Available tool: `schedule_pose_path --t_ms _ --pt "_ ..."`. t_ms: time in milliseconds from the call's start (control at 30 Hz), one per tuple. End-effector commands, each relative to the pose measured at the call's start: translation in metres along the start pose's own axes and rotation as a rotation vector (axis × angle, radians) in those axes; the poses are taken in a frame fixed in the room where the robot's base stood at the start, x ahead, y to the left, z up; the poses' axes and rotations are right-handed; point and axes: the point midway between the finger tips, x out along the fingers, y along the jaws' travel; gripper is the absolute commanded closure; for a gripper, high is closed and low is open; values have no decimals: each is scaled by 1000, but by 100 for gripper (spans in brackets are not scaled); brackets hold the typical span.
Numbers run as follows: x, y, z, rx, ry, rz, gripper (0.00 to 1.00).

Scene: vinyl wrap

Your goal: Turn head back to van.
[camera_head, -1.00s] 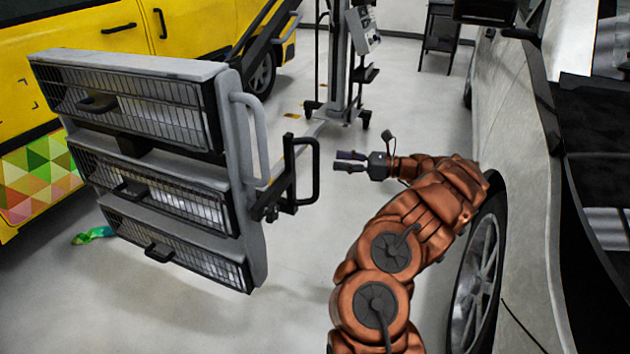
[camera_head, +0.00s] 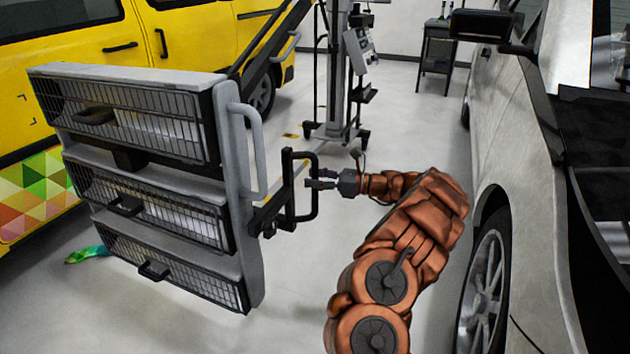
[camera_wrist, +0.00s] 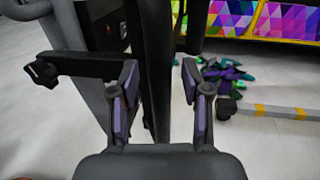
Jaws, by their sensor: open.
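The lamp head (camera_head: 150,185) is a grey panel with several caged heater lamps, standing at the left in the head view in front of the yellow van (camera_head: 110,50). A black handle (camera_head: 314,190) sticks out from its right side. My gripper (camera_head: 318,180) is open, with its fingertips at this handle. In the wrist view the fingers of my gripper (camera_wrist: 158,100) stand on either side of a dark upright bar (camera_wrist: 153,70), which looks like the handle. I cannot tell whether either finger touches it.
A wheeled stand (camera_head: 338,110) with a control box is behind the handle. A silver car (camera_head: 530,200) stands close on the right. A small dark table (camera_head: 438,55) is at the back. Colourful wrap scraps (camera_wrist: 225,75) lie on the floor. Grey floor is clear below the handle.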

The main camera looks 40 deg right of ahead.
Motion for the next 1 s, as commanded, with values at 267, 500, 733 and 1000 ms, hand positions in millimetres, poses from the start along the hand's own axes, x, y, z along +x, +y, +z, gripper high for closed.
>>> schedule_pose_path --t_ms 267,500,733,1000 --pt "1 0 0 0 0 0 57" --pt "1 0 0 1 0 1 82" --pt "1 0 0 1 0 1 100" --pt "1 0 0 1 0 1 100"
